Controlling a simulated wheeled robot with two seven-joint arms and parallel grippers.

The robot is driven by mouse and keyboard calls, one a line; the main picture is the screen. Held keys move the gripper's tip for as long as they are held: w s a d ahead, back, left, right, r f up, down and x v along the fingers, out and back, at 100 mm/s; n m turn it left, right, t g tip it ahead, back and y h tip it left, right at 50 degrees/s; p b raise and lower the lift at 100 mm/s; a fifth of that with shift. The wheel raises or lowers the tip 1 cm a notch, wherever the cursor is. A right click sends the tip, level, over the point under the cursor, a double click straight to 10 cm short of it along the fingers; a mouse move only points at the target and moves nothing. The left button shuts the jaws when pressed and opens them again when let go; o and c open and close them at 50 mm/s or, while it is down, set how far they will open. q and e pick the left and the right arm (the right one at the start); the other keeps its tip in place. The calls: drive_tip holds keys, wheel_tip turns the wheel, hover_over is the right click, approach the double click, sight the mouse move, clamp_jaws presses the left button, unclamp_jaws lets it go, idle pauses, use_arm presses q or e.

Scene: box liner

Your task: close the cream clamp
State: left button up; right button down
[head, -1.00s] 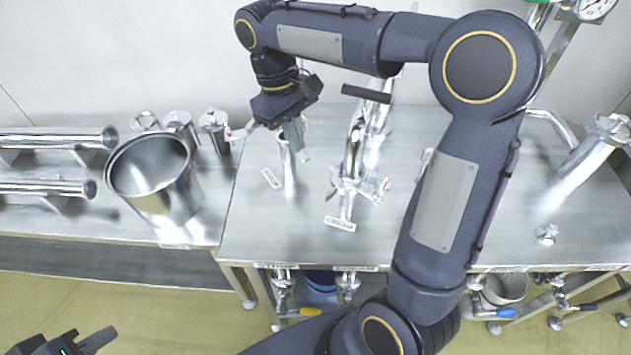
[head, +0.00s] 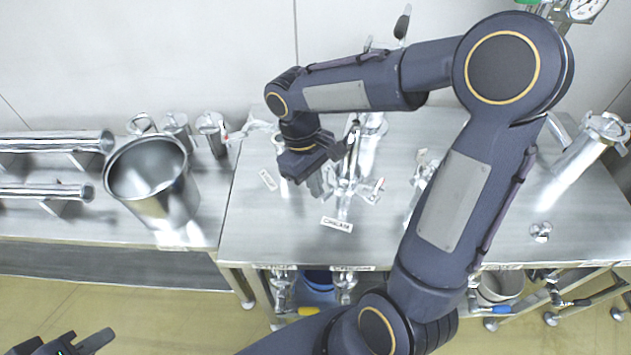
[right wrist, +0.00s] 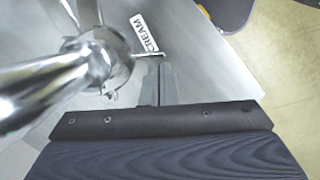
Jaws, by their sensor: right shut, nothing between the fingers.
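The cream clamp is the metal ring clamp (right wrist: 100,62) on a steel pipe beside the CREAM label (right wrist: 144,32) in the right wrist view. A thin arm of it (right wrist: 148,54) sticks out toward my fingers. In the head view the CREAM label (head: 337,224) lies on the bench just in front of that pipe. My right gripper (right wrist: 158,72) is shut and empty, its tips close beside the thin arm; I cannot tell whether they touch. In the head view my right gripper (head: 322,184) partly covers the clamp area. My left gripper (head: 88,342) is low at the left corner, away from the bench.
More metal fittings (head: 420,180) stand to the right. A steel pot (head: 150,190) is on the left bench. The steel benchtop (head: 270,235) is clear at the front.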

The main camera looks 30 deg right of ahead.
drive_tip(key=n, duration=0.1)
drive_tip(key=s+d+n, duration=0.1)
drive_tip(key=n, duration=0.1)
drive_tip(key=n+h+p, duration=0.1)
drive_tip(key=n, duration=0.1)
drive_tip(key=shift+s+d+r+t, duration=0.1)
drive_tip(key=shift+s+d+t, duration=0.1)
drive_tip(key=shift+s+t, duration=0.1)
drive_tip(key=shift+s+d+n, duration=0.15)
drive_tip(key=shift+d+n, duration=0.1)
drive_tip(key=shift+n, duration=0.95)
drive_tip(key=shift+a, duration=0.1)
